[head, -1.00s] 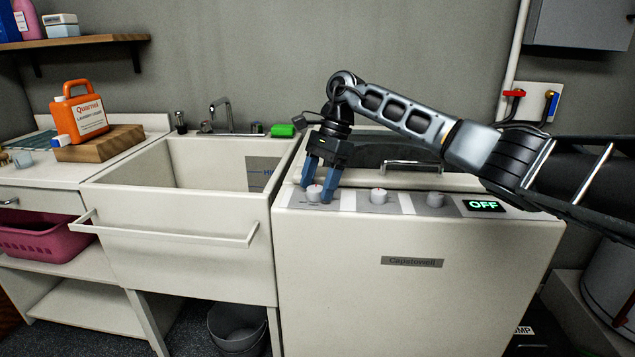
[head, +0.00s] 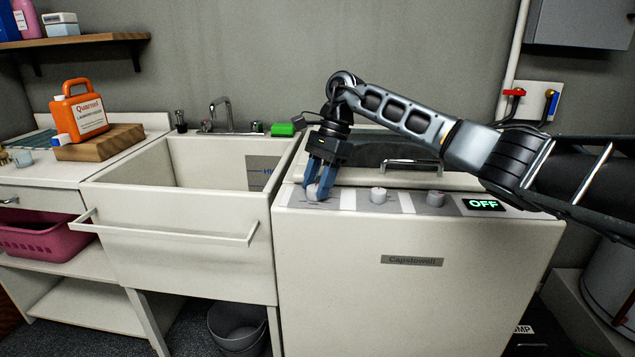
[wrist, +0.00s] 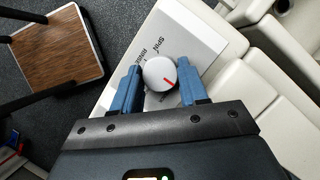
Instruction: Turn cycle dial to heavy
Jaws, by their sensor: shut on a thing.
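The washer (head: 420,265) has a row of dials along the top front panel. My gripper (head: 319,192) points down at the leftmost dial (head: 313,192) and is shut on it, with one blue finger on each side. In the wrist view my gripper (wrist: 156,90) holds the round white dial (wrist: 160,72) between its fingers. A red mark on the dial points to the lower right there. The words SPIN and RINSE show on the panel beyond the dial. The other labels are hidden or too small to read, and I cannot make out heavy.
A middle dial (head: 378,195) and a grey right dial (head: 435,198) stand on the same panel, beside a display (head: 482,205) reading OFF. The lid handle (head: 411,163) is behind them. A sink (head: 178,215) with a front bar adjoins on the left.

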